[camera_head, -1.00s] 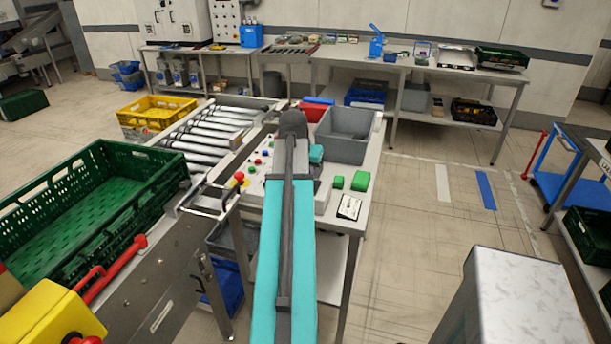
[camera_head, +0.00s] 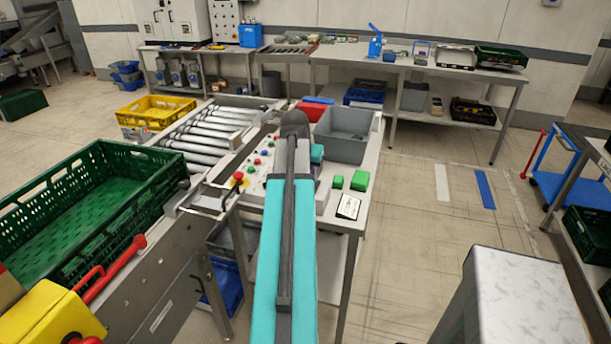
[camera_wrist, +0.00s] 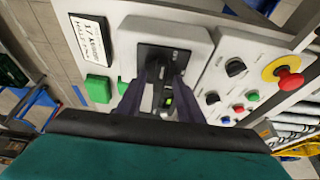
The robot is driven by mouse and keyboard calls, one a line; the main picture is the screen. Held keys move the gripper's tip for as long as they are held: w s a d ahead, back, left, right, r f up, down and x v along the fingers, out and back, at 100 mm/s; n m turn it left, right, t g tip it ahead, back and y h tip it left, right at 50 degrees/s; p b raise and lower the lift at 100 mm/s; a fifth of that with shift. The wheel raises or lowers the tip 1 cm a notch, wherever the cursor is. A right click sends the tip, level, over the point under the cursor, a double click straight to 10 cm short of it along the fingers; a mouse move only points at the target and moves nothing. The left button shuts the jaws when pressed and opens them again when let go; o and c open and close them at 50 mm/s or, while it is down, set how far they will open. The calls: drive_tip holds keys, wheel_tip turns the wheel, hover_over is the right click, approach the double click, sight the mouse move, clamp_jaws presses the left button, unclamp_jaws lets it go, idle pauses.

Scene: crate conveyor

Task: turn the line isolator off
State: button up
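The line isolator (camera_wrist: 198,42) is a light grey box with a black rotary handle on a dark plate, seen at the top middle of the wrist view. My gripper (camera_wrist: 162,70) is right at it, with one dark finger on each side of the handle. The fingertips overlap the dark plate, so I cannot tell whether they touch the handle. The handle's exact angle is partly hidden. A small green lit spot (camera_wrist: 168,101) shows between the fingers. In the head view my arm hides the gripper and most of the isolator, whose grey side (camera_head: 322,196) shows to the right.
A panel with a red mushroom button (camera_wrist: 290,80) on yellow, black knobs and small coloured buttons lies right of the isolator. Green blocks (camera_wrist: 97,88) and a label card (camera_wrist: 90,36) lie left. A grey bin (camera_head: 345,150) and roller conveyor (camera_head: 205,135) stand near my arm.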

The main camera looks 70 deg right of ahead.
drive_tip(key=b+v, duration=0.2)
drive_tip(key=v, duration=1.1)
drive_tip(key=shift+a+r+b, duration=0.2)
drive_tip(key=shift+r+b, duration=0.1)
drive_tip(key=shift+b, duration=0.1)
drive_tip(key=shift+s, duration=0.1)
idle(0.8)
